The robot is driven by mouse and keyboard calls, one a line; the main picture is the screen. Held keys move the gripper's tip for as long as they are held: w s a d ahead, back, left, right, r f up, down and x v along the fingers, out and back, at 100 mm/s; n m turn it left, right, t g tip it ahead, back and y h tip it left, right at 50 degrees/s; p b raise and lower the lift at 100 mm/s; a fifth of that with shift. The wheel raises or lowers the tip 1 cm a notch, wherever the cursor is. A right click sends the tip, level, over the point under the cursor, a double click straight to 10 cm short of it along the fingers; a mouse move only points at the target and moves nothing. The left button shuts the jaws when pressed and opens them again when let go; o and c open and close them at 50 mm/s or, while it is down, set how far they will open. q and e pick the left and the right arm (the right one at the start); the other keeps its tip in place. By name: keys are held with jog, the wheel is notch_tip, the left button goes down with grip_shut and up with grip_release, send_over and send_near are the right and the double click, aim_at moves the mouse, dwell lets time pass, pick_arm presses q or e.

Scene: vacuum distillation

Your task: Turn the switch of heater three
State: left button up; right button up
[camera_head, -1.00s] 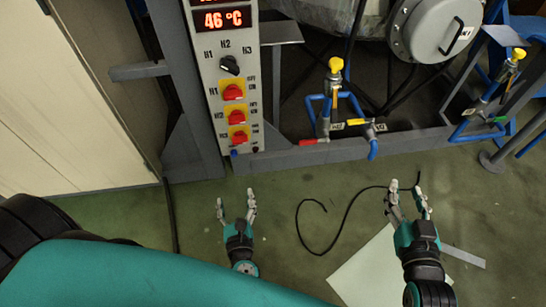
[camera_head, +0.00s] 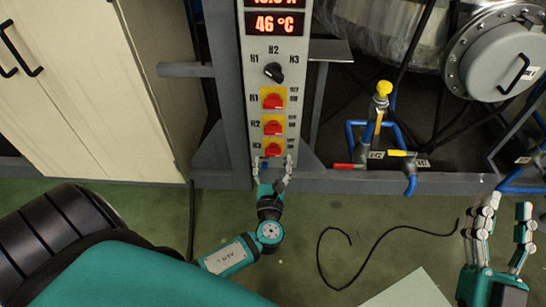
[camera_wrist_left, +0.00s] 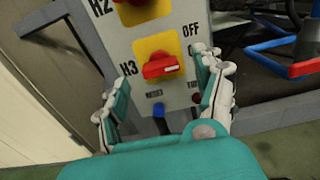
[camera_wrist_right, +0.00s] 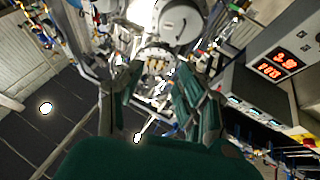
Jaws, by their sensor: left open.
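The H3 switch (camera_head: 273,150), a red knob on a yellow plate, is the lowest of three on the grey control panel (camera_head: 290,60). In the left wrist view the H3 switch (camera_wrist_left: 160,66) lies ahead between the two sides of my left gripper, its knob roughly level beside the word OFF. My left gripper (camera_head: 273,165) is open just below the switch, with its fingers apart; I cannot tell whether they touch the panel. My right gripper (camera_head: 506,215) is open and empty at the lower right of the head view, away from the panel.
Above H3 are the H2 switch (camera_head: 273,127), the H1 switch (camera_head: 273,101) and a black selector knob (camera_head: 273,72). A blue button (camera_wrist_left: 158,110) sits below H3. Blue pipes with a yellow valve (camera_head: 383,88) stand to the right. A black cable (camera_head: 345,262) lies on the green floor.

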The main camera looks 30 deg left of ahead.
aim_at(273, 155)
pick_arm(q)
jog(key=shift+x, duration=1.8)
pick_arm(e)
jog(key=shift+s+r+t, duration=0.45)
jog(key=shift+r+t, duration=0.1)
jog(key=shift+r, duration=0.1)
jog(key=shift+s+r+t, duration=0.4)
jog(key=shift+r+t, duration=0.15)
jog(key=shift+r, duration=0.05)
pick_arm(q)
jog(key=c, duration=1.2)
jog(key=shift+o, duration=0.2)
jog(key=shift+b, duration=0.3)
